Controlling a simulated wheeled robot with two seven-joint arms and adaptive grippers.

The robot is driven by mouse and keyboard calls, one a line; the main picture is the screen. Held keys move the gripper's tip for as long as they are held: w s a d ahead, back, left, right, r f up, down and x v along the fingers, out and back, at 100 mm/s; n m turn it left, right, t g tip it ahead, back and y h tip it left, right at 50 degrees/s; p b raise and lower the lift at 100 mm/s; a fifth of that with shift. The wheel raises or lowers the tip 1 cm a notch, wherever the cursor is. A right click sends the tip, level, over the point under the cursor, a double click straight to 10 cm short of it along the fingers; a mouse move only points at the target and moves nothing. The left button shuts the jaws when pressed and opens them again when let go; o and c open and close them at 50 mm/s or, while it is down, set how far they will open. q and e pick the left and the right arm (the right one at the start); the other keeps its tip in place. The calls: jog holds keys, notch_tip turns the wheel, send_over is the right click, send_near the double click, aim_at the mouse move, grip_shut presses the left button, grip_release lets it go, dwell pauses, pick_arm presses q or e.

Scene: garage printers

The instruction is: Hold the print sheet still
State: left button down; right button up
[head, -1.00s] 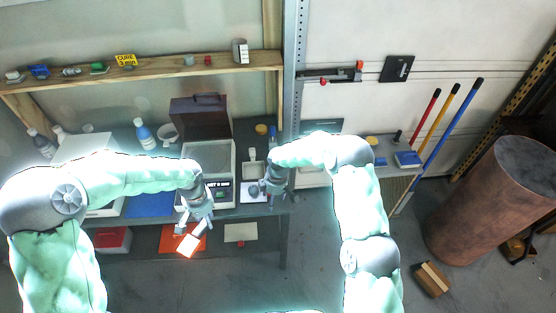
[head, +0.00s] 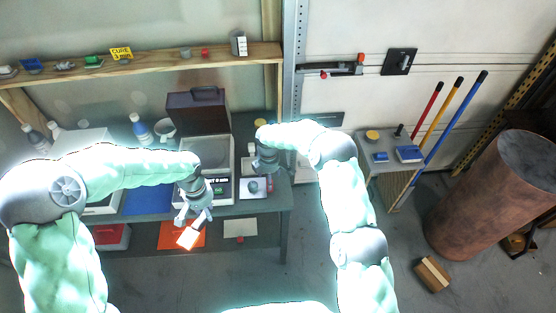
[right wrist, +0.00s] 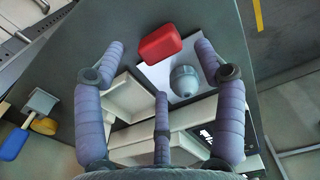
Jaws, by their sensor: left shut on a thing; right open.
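A pale sheet (head: 245,194) lies on the bench with a rounded grey piece (head: 253,186) on it. The sheet (right wrist: 152,75) and grey piece (right wrist: 185,83) also show in the right wrist view, with a red block (right wrist: 160,45) at the sheet's edge. My right gripper (head: 264,166) is open and empty above the far side of the sheet; its spread fingers (right wrist: 158,72) frame the sheet from above. My left gripper (head: 193,217) is shut on a small pale flat piece (head: 188,238), left of the sheet and over the bench front.
A side cart (head: 386,170) and a copper drum (head: 495,195) stand right.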

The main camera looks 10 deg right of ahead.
pick_arm(q)
jog(key=shift+f+b, duration=1.45)
jog(key=shift+f, duration=0.25)
pick_arm(e)
jog(key=shift+f, duration=2.3)
grip_shut()
